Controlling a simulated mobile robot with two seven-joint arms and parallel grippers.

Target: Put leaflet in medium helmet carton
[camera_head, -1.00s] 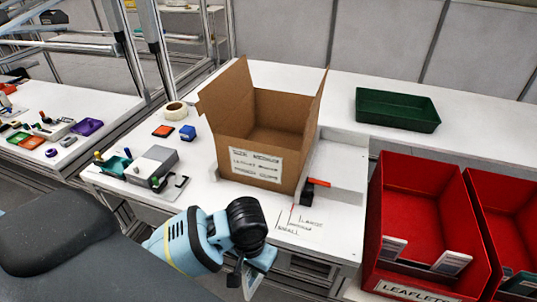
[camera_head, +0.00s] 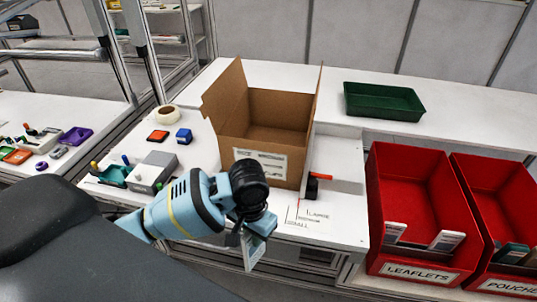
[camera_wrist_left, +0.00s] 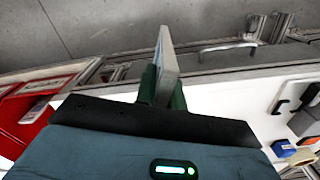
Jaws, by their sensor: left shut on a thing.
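The open cardboard carton (camera_head: 235,122) stands upright on the white bench with its flaps up and a printed label on its front. My left gripper (camera_head: 246,232) is in front of the bench's front edge, below and in front of the carton. It is shut on a leaflet (camera_head: 254,252), a thin pale card that hangs down from the fingers. In the left wrist view the leaflet (camera_wrist_left: 166,62) stands edge-on between the green fingers (camera_wrist_left: 161,90). The carton's inside floor is partly hidden by its front wall. My right gripper is not in view.
A red leaflets bin (camera_head: 415,190) and a red pouches bin (camera_head: 500,200) stand at the right. A green tray (camera_head: 384,101) lies at the back. A size stop with a red handle (camera_head: 320,177) is right of the carton. A grey box (camera_head: 152,172) and tape roll (camera_head: 166,117) lie left.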

